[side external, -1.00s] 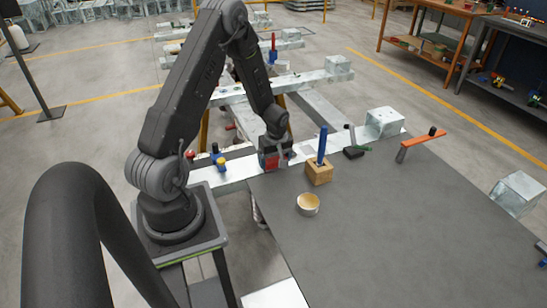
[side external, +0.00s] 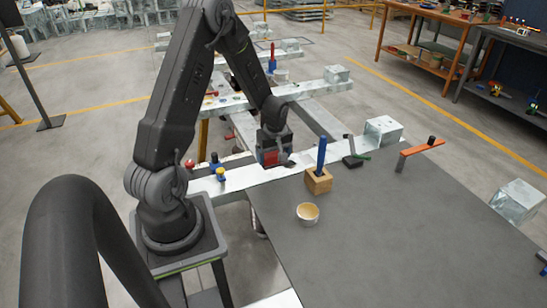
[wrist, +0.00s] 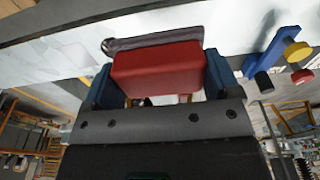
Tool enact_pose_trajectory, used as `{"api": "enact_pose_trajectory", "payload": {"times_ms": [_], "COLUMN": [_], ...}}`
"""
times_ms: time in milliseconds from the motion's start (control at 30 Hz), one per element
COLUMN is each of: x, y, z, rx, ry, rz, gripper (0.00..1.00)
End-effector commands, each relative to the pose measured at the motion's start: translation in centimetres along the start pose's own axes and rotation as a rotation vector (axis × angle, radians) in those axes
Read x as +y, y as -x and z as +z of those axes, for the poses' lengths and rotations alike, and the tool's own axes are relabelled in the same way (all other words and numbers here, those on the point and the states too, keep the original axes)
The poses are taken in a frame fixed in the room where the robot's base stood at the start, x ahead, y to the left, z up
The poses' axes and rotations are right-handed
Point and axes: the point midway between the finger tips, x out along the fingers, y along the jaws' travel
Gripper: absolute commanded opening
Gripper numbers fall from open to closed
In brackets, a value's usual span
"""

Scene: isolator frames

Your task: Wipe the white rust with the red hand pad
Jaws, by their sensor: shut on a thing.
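My gripper (wrist: 158,82) is shut on the red hand pad (wrist: 158,66), with one dark blue finger at each side of it. The pad has a grey layer along its far edge. In the side view, the red pad (side external: 270,158) shows under my wrist, at the galvanized beam (side external: 236,181) along the table's far edge. The beam (wrist: 60,58) also shows in the wrist view, with pale, mottled metal near the pad. I cannot clearly make out the white rust's outline or tell whether the pad touches the beam.
A wooden block with a blue upright tool (side external: 318,182) and a small bowl (side external: 307,213) stand on the dark table (side external: 400,245). A black brush-like tool (side external: 352,160) lies right of the gripper. Yellow and blue knobbed clamps (side external: 220,174) sit on the beam left of it.

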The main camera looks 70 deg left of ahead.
Motion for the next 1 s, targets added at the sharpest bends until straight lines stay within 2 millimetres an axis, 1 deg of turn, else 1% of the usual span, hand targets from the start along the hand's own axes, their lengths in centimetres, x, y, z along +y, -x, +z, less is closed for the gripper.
{"api": "enact_pose_trajectory", "payload": {"times_ms": [167,267,500,600,1000], "x": [0.0,0.1,0.1,0.1,0.0], "y": [0.1,0.4,2.5,2.9,3.0], "z": [0.0,-0.1,-0.3,-0.4,-0.4], "rx": [0.001,0.001,0.002,0.001,0.000], "ry": [0.000,0.001,0.001,0.001,0.000], "rz": [0.001,0.002,0.003,0.002,0.001], "gripper": [0.64,0.64,0.64,0.64,0.64]}}
